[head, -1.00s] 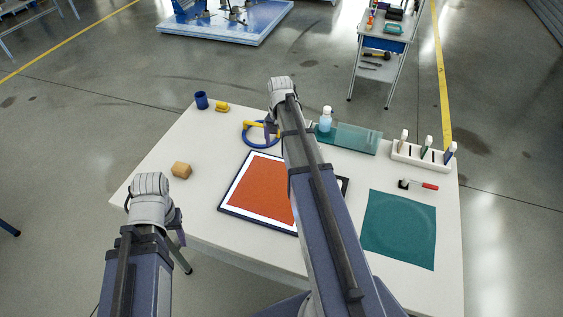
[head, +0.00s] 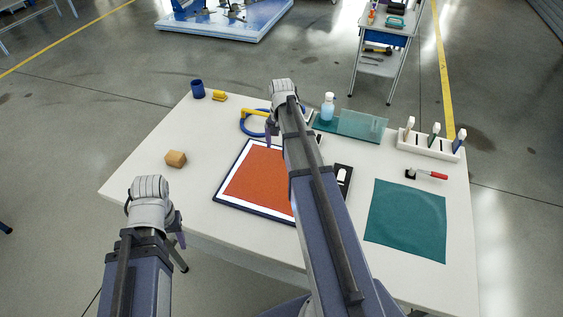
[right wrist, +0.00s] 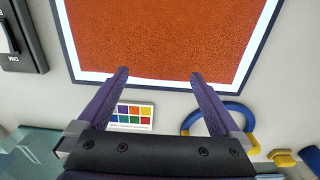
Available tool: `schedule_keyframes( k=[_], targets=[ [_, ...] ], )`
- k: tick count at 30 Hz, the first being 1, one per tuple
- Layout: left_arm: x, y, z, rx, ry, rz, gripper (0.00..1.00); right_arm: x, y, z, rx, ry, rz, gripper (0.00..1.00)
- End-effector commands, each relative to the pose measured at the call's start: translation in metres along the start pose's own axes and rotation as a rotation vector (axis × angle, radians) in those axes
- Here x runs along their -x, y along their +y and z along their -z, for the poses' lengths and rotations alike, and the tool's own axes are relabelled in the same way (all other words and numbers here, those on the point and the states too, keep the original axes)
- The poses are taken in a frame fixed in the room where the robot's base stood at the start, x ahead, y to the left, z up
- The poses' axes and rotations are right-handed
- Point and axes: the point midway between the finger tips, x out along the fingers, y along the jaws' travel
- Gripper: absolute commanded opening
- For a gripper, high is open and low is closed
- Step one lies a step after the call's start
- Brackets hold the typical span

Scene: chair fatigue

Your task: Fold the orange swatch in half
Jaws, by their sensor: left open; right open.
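The orange swatch (head: 258,178) lies flat on a white board with a dark blue edge (head: 252,209). My right arm covers its right part in the head view. In the right wrist view the swatch (right wrist: 160,35) fills the top, with one edge along the board's white margin. My right gripper (right wrist: 160,73) is open and empty, its purple fingertips apart over the swatch's edge. Its fingers (head: 269,135) show only partly in the head view, at the far side of the board. My left gripper (head: 178,232) hangs off the table's near left edge, apart from the swatch.
A teal cloth (head: 408,220) lies at right. A wooden block (head: 176,159), blue cup (head: 198,89), blue ring (head: 250,122), bottle (head: 328,106), red-handled tool (head: 430,175) and white rack (head: 428,144) surround the board. A colour card (right wrist: 132,117) lies beside the board.

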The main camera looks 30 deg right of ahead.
Motion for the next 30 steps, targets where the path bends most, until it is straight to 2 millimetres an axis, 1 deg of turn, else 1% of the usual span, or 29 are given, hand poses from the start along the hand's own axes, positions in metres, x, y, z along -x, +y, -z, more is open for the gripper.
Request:
schedule_keyframes(
  k=[1,4,7,15,30],
  targets=[
    [-0.013,0.001,0.001,0.000,0.000,0.000,0.50,-0.013,0.000,0.000,0.000,0.000,0.000,1.00],
    [-0.020,0.002,0.001,0.000,0.000,0.000,0.50,-0.020,0.000,0.000,0.000,0.000,0.000,1.00],
    [-0.023,0.002,0.001,0.000,0.000,0.000,0.50,-0.023,0.000,0.000,0.000,0.000,0.000,1.00],
    [-0.022,0.002,0.001,0.000,0.000,0.000,0.50,-0.022,0.000,0.000,0.000,0.000,0.000,1.00],
    [-0.022,0.002,0.001,0.000,0.000,0.000,0.50,-0.022,0.000,0.000,0.000,0.000,0.000,0.72]
  ],
)
